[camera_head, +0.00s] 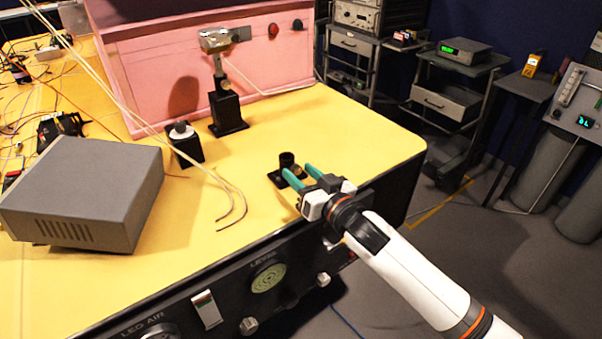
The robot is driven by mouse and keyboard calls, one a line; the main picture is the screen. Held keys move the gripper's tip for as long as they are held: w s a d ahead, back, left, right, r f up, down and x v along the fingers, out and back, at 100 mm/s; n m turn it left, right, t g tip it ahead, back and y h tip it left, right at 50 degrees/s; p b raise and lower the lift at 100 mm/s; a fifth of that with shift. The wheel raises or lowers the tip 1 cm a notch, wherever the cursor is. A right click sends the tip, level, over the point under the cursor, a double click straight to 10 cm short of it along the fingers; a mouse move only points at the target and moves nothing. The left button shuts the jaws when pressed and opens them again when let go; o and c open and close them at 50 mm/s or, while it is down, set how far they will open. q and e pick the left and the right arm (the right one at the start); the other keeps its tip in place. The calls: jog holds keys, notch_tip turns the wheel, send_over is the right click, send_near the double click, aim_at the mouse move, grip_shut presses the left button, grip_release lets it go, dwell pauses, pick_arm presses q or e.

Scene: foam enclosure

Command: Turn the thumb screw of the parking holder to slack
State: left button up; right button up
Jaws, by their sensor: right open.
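A small black holder (286,159) with a short upright cylinder on a flat base stands on the yellow tabletop near its front right. It looks like the parking holder. A small brownish knob, perhaps its thumb screw, shows at its near side (297,170), partly hidden by the fingers. My right gripper (298,170) reaches in from the lower right. Its two green fingers are apart, with the tips close to the holder and on either side of the knob. I cannot tell whether they touch it. My left gripper is out of view.
A black post stand with a metal head (228,110) and a small black block with a white-topped knob (186,143) stand further back. A grey box (82,190) and loose cables lie at left. A pink foam wall (190,70) closes the back. Tabletop right of the holder is clear.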

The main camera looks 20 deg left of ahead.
jog(key=shift+w+a, duration=0.25)
jog(key=shift+a, duration=0.05)
jog(key=shift+c, duration=0.3)
jog(key=c, duration=0.9)
jog(key=shift+r+n+p, duration=0.1)
jog(key=shift+n+p, duration=0.7)
jog(key=shift+n, duration=0.5)
jog(key=shift+n+p, duration=0.7)
jog(key=shift+n, duration=1.2)
